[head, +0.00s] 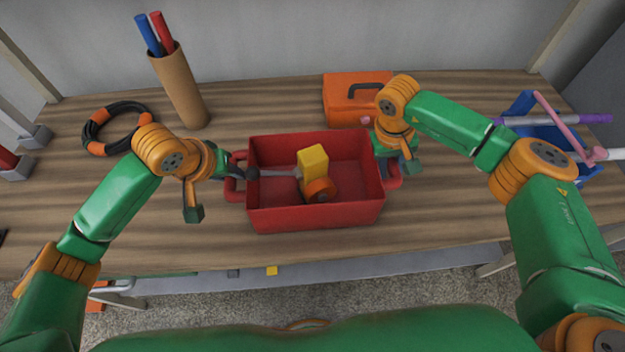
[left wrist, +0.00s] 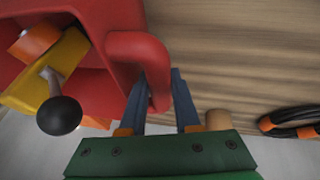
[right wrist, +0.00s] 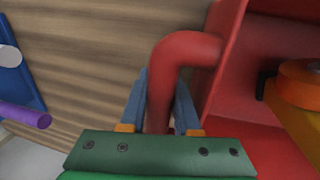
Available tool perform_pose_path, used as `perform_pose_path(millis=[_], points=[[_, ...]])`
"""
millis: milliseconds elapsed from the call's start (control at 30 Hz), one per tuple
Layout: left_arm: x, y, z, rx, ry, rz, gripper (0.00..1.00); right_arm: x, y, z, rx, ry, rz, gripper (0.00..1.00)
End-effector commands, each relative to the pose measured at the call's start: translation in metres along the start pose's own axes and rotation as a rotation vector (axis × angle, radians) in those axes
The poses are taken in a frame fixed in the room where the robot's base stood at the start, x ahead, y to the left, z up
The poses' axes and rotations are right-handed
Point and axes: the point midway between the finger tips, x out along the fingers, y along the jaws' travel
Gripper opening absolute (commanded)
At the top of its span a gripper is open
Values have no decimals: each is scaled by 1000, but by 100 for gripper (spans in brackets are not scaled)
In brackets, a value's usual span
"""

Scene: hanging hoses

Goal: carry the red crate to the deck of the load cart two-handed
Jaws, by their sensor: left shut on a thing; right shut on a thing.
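The red crate (head: 315,218) stands on the wooden table. Inside it are a yellow block (head: 313,161), an orange round piece (head: 320,190) and a grey rod with a dark ball end. My left gripper (head: 232,176) is shut on the crate's left handle, which also shows in the left wrist view (left wrist: 140,48). My right gripper (head: 398,168) is shut on the crate's right handle; in the right wrist view the handle (right wrist: 182,50) passes between the fingers. In the head view both sets of fingertips are partly hidden. I cannot identify the load cart in these views.
An orange case (head: 350,98) sits behind the crate. A cardboard tube (head: 182,92) with blue and red rods and a black-orange hose coil (head: 118,128) are at back left. A blue holder (head: 545,125) with pink and purple pieces is at right. Table front is clear.

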Motion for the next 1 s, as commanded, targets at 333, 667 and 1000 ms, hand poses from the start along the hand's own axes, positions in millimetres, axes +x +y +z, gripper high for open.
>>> perform_pose_path(millis=[333, 667, 1000], points=[[0, 0, 0, 0, 0, 0, 0, 0, 0, 0, 1, 0, 0, 0], [0, 0, 0, 0, 0, 0, 0, 0, 0, 0, 1, 0, 1, 0], [-21, 4, -9, 0, 2, 0, 0, -23, 5, 0, 1, 1, 0, 0]])
